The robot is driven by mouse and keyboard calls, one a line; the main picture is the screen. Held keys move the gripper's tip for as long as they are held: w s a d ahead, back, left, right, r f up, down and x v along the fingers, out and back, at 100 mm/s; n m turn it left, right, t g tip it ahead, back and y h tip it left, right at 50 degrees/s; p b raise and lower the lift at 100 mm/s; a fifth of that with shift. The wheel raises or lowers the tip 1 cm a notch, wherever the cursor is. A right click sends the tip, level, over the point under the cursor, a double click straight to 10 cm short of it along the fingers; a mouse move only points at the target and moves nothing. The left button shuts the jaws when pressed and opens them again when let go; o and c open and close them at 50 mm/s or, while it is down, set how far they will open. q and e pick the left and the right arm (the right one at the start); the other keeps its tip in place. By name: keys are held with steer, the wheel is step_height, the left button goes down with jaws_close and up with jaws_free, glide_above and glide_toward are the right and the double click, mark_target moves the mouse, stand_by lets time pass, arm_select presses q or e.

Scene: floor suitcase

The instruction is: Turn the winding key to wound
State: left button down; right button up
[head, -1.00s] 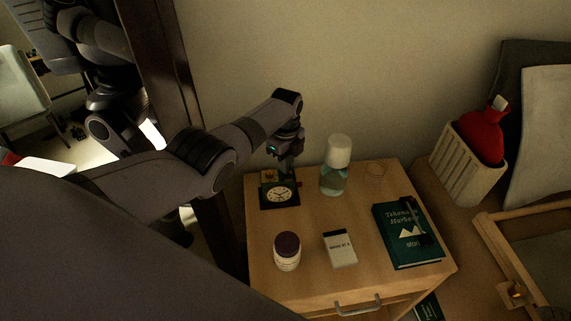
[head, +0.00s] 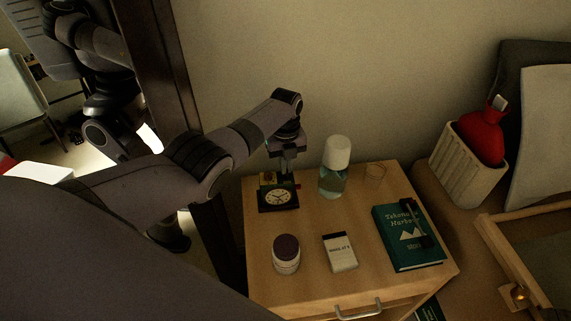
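A small black alarm clock (head: 278,199) with a pale round dial stands at the back left of the wooden nightstand (head: 310,285). A brassy part shows at its top left and a small red part at its right. My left gripper (head: 284,174) points down right at the clock's back and top. Its fingertips are small and partly hidden behind the clock, so I cannot tell whether they are open or touching it. The winding key cannot be made out. My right gripper is not in view.
A clear bottle with a white cap (head: 335,166) stands close right of the clock. A ribbed bin (head: 467,165) stands at right.

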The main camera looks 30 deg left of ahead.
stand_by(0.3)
arm_select(q)
steer(key=c, duration=1.3)
jaws_free()
steer(key=shift+r+p, duration=1.35)
steer(key=shift+r, duration=2.25)
